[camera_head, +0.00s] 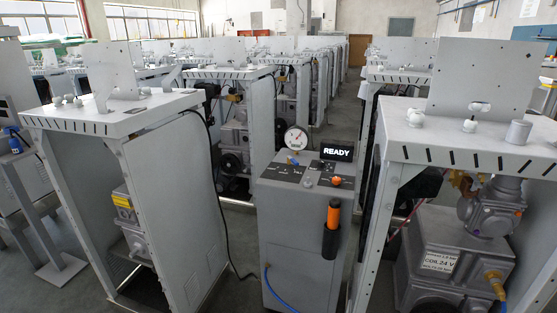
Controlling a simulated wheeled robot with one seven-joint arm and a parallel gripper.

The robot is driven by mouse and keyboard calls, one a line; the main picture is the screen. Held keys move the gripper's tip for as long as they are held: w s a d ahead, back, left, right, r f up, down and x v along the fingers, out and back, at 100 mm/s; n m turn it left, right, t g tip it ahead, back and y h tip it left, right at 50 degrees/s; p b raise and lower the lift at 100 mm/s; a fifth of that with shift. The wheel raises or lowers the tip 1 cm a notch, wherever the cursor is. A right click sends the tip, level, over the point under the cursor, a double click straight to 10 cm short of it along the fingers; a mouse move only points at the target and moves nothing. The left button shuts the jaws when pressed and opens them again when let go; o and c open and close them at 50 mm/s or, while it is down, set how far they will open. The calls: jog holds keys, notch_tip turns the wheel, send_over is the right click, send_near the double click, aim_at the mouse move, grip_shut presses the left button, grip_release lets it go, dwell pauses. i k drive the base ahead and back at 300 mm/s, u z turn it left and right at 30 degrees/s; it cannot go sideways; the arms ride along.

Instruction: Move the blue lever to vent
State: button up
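A grey console (287,227) stands in the middle of the view. On its sloped top, just below a round gauge (296,138), a small blue part (291,160) shows; it may be the blue lever, but it is too small to tell its position. Markings on the panel are too small to read. Another blue item (14,140) is at the far left edge, on a separate stand. My gripper is not in view.
The console also bears a display (336,152) reading READY, an orange knob (336,181) and an orange-handled tool (334,214) in a black holder. Grey machine frames (170,200) stand close on both sides.

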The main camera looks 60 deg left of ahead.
aim_at(290, 159)
jog(key=u, duration=1.8)
jog(key=k, duration=0.4)
jog(key=u, duration=0.3)
jog(key=i, duration=0.5)
jog(key=z, duration=0.1)
jog(key=k, duration=0.45)
jog(key=z, duration=0.3)
jog(key=i, duration=0.2)
jog(key=z, duration=0.1)
